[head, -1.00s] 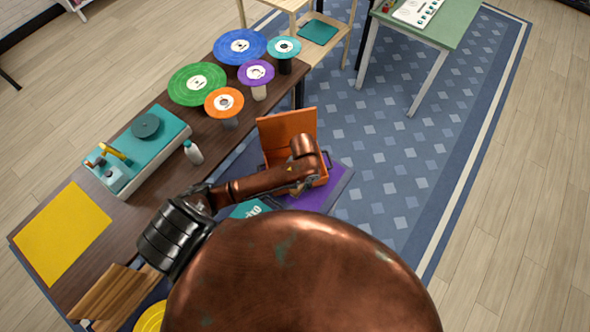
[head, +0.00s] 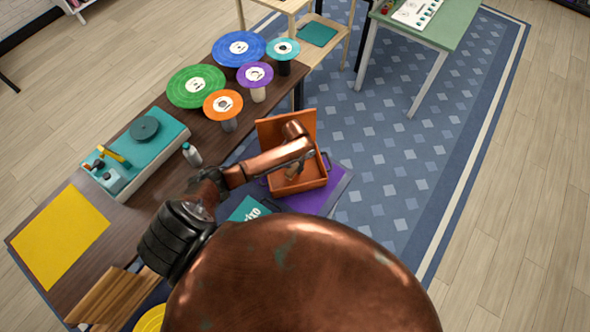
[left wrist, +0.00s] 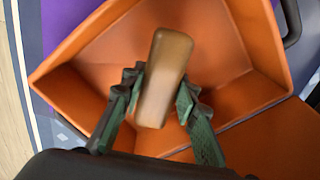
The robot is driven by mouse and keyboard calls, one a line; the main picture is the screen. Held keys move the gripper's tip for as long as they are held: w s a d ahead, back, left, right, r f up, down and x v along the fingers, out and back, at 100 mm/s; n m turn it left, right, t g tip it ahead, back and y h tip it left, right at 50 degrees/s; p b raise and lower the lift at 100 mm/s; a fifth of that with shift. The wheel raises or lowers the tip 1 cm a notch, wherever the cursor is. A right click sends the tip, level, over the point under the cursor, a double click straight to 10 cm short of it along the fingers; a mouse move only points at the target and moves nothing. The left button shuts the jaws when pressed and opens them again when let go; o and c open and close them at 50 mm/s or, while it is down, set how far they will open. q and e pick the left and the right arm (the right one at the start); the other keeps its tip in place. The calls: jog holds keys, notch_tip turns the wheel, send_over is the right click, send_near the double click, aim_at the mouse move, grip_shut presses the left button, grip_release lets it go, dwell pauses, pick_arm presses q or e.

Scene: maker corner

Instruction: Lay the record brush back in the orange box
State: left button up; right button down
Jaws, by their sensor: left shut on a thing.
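The orange box (head: 312,181) stands with its lid raised on a purple surface; its inside fills much of the left wrist view (left wrist: 85,95). My left gripper (head: 291,176) is over the box opening, its arm crossing in front of the lid. In the left wrist view my left gripper (left wrist: 158,100) is shut on the record brush (left wrist: 165,75), a tan, rounded wooden block, with a finger on each side. The brush shows against the inside of the box; I cannot tell whether it touches the floor. My right gripper is not in view.
A green table (head: 440,25) stands at the back right. The patterned rug (head: 400,150) is clear.

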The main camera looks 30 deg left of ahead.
aim_at(295, 169)
pick_arm(q)
jog(key=shift+w+a+f, duration=0.15)
jog(key=shift+f, duration=1.55)
jog(key=shift+f, duration=0.2)
jog(key=o, duration=1)
jog(key=shift+r, duration=0.15)
notch_tip(295, 169, up, 12)
jog(key=shift+r+p, duration=0.1)
jog(key=shift+p, duration=0.25)
